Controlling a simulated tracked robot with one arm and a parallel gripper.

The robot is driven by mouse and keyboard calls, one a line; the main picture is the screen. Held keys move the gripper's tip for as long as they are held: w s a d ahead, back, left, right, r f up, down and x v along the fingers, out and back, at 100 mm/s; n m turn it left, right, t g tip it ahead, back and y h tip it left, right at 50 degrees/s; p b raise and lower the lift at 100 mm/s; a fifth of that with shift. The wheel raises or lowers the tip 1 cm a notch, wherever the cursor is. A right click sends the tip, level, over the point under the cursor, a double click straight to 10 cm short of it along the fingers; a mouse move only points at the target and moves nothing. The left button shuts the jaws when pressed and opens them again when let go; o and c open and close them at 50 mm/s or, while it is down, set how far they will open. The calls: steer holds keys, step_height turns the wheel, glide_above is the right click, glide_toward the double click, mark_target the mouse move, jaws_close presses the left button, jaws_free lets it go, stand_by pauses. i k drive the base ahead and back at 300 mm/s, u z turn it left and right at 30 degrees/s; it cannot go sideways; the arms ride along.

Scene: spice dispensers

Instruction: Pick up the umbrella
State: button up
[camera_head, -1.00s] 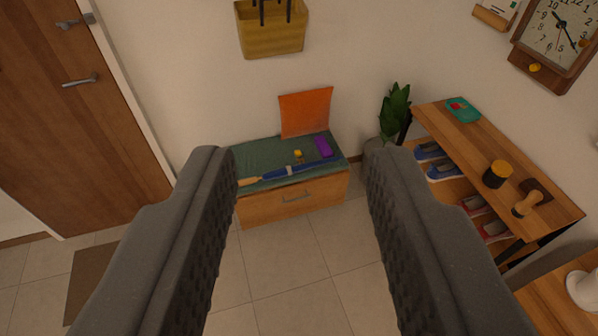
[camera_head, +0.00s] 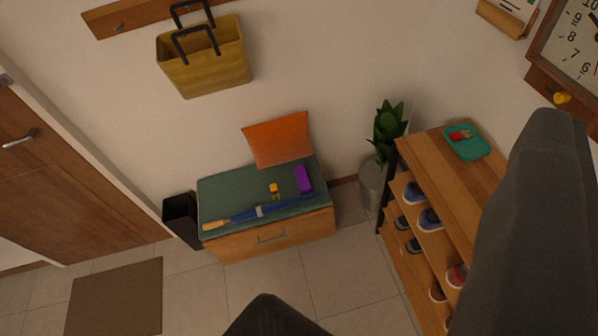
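The blue umbrella (camera_head: 285,206) lies closed along the front of the green cushion on a wooden bench. Its pale wooden handle points left and a light band circles its middle. My gripper (camera_head: 412,212) is open and empty, with one dark finger at the bottom edge and the other large at the right. It is well short of the bench, and the umbrella is apart from both fingers.
The bench (camera_head: 222,244) also bears an orange pillow (camera_head: 279,140), a purple item (camera_head: 303,180) and a small yellow item (camera_head: 274,188). A black bin (camera_head: 181,215) stands left, a plant (camera_head: 389,130) and shoe rack (camera_head: 430,165) right. Floor in front is clear.

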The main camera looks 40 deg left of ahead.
mark_target(260, 211)
steer(key=u, duration=0.3)
steer(key=i, duration=1.6)
steer(key=u, duration=0.75)
